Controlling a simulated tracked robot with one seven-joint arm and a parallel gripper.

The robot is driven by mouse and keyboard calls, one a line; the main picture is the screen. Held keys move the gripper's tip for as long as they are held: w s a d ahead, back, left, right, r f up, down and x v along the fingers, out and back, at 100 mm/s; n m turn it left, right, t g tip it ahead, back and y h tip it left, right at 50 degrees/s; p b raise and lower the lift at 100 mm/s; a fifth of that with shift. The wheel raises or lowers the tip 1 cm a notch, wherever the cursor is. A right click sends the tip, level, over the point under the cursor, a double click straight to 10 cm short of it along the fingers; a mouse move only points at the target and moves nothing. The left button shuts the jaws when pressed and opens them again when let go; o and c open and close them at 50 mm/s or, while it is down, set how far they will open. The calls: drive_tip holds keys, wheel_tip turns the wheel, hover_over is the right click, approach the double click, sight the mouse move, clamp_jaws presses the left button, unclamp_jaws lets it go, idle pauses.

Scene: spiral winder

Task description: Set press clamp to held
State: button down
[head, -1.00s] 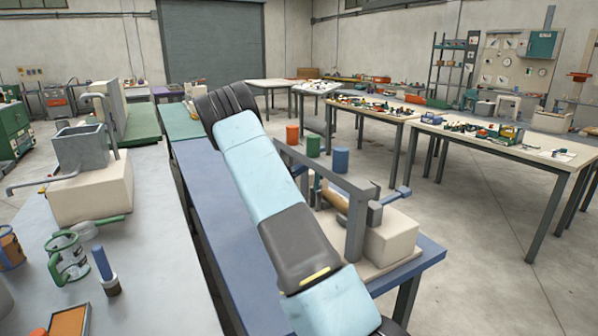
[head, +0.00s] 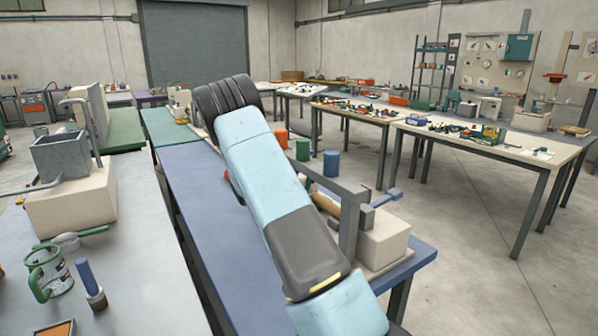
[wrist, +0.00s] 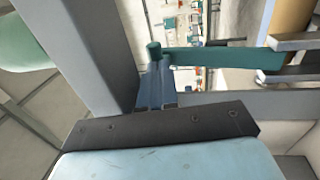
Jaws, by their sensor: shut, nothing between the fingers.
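The spiral winder stands on the blue bench in the head view, with a grey frame (head: 350,215), a tan roller (head: 325,203) and a pale block (head: 385,240). A short blue-grey handle (head: 388,197) sticks out at its right. I cannot tell which part is the press clamp. In the wrist view my gripper (wrist: 156,68) is shut and empty. Its tips are close to a green bar (wrist: 225,56) with a round end; I cannot tell whether they touch. A grey post (wrist: 85,50) stands left of the fingers. In the head view my arm hides the gripper and part of the winder.
Orange, green and blue cylinders (head: 330,163) stand behind the winder. Other benches (head: 480,145) fill the right. The floor between has free room.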

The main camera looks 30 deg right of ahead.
drive_tip(key=shift+a, duration=0.1)
drive_tip(key=a+f, duration=0.2)
drive_tip(key=a, duration=1.1)
drive_tip(key=shift+s+a+f, duration=0.2)
drive_tip(key=shift+s+f, duration=0.15)
drive_tip(key=shift+s, duration=0.1)
